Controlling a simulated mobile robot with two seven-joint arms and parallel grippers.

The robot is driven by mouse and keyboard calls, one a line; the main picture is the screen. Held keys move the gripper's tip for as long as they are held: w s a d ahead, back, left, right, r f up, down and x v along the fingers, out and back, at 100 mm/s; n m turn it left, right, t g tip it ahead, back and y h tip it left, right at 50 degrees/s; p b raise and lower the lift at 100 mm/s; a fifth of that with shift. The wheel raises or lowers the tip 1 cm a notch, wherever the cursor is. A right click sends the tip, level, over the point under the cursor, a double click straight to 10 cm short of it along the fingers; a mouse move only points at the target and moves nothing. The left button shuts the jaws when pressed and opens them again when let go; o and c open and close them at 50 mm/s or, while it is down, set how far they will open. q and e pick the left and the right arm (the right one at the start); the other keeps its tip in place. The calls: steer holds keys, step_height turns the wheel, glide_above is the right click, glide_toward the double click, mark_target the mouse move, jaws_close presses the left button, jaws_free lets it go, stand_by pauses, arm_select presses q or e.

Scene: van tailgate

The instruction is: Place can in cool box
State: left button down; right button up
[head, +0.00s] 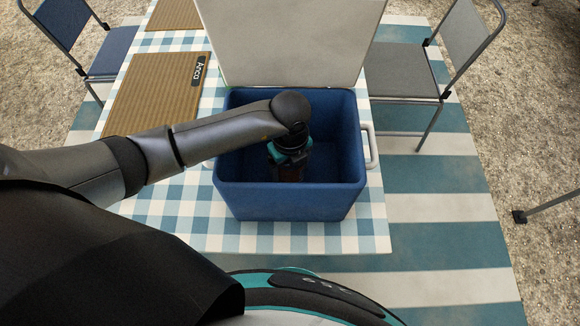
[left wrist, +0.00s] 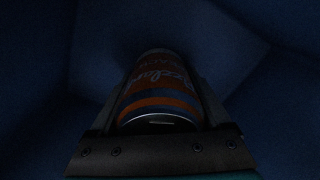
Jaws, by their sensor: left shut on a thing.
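The blue cool box (head: 290,203) stands open on the checked table, its pale lid raised at the back. My left arm reaches over its left wall, and my left gripper (head: 290,172) points down inside it. In the left wrist view the gripper (left wrist: 160,110) is shut on an orange and blue can (left wrist: 160,88), with a finger on each side. Dark blue box walls surround the can there. In the head view the can is mostly hidden by the gripper and shadow. I cannot tell whether the can touches the box floor. My right gripper is not in view.
The raised lid (head: 290,40) blocks the space behind the box. A brown mat (head: 150,95) lies on the table (head: 195,215) to the left. A grey chair (head: 405,75) stands at the right and a blue chair (head: 105,55) at the far left.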

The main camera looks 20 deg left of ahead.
arm_select(q)
steer(key=shift+f, duration=0.2)
jaws_free()
steer(key=shift+r, duration=0.1)
steer(key=shift+r, duration=0.3)
step_height(320, 180, up, 7)
steer(key=shift+r+p, duration=0.1)
steer(key=shift+p, duration=0.8)
